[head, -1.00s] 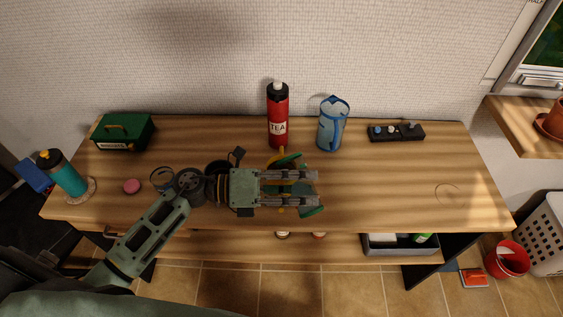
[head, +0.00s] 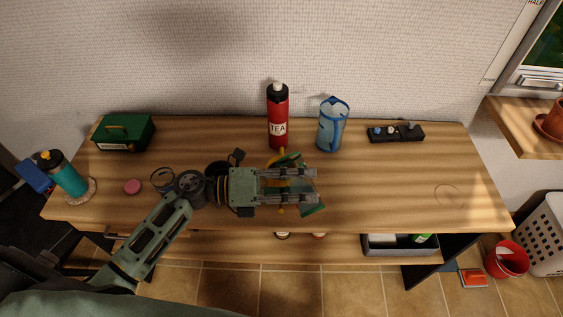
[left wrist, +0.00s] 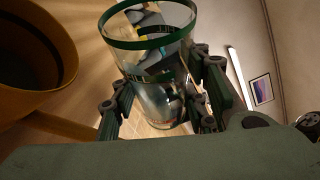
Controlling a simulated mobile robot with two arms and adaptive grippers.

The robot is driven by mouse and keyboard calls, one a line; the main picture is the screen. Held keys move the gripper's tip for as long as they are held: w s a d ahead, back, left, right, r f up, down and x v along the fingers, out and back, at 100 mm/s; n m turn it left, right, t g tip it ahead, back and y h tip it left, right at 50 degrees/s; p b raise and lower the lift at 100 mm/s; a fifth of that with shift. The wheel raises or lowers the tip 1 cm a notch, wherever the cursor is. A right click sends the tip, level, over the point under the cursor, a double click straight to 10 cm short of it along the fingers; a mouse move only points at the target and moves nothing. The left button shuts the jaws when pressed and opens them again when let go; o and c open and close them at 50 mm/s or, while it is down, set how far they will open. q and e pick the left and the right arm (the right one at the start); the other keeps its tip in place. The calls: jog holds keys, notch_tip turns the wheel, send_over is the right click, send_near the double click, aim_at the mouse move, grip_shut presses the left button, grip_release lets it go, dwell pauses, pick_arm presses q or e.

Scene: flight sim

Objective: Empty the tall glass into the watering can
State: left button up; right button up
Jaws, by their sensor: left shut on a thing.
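My left gripper (head: 302,188) is shut on the tall glass (left wrist: 158,108), a clear glass with a green rim. In the left wrist view the fingers sit on both sides of it, and its open mouth is at the top. I cannot tell how much liquid it holds. A yellow vessel with a dark round opening (left wrist: 40,60), apparently the watering can, is beside the glass in that view. In the head view only bits of its yellow (head: 272,161) show around the gripper; the rest is hidden under my arm. My right gripper is not in view.
A red tea bottle (head: 278,118) and a blue pitcher (head: 331,126) stand behind the gripper. A green box (head: 124,132), teal bottle (head: 68,174) and pink disc (head: 132,187) are at the left. A black panel (head: 396,133) is at the right. The wooden tabletop (head: 400,185) is clear at right.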

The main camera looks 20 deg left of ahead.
pick_arm(q)
jog(key=shift+r+n+h, duration=0.3)
jog(key=shift+r, duration=0.05)
jog(key=shift+w+a+f+n, duration=0.15)
jog(key=shift+w+a+n, duration=0.3)
jog(key=shift+n, duration=0.35)
dwell(0.4)
jog(key=shift+w+a+r+n+t+h+p, duration=0.15)
jog(key=shift+r+n+t+h+p, duration=0.25)
jog(key=shift+n, duration=0.3)
jog(key=shift+w+r+n+t+h+p, duration=0.1)
jog(key=shift+r+n+h, duration=0.1)
jog(key=shift+r+n, duration=0.4)
dwell(1.5)
jog(key=shift+f, duration=0.15)
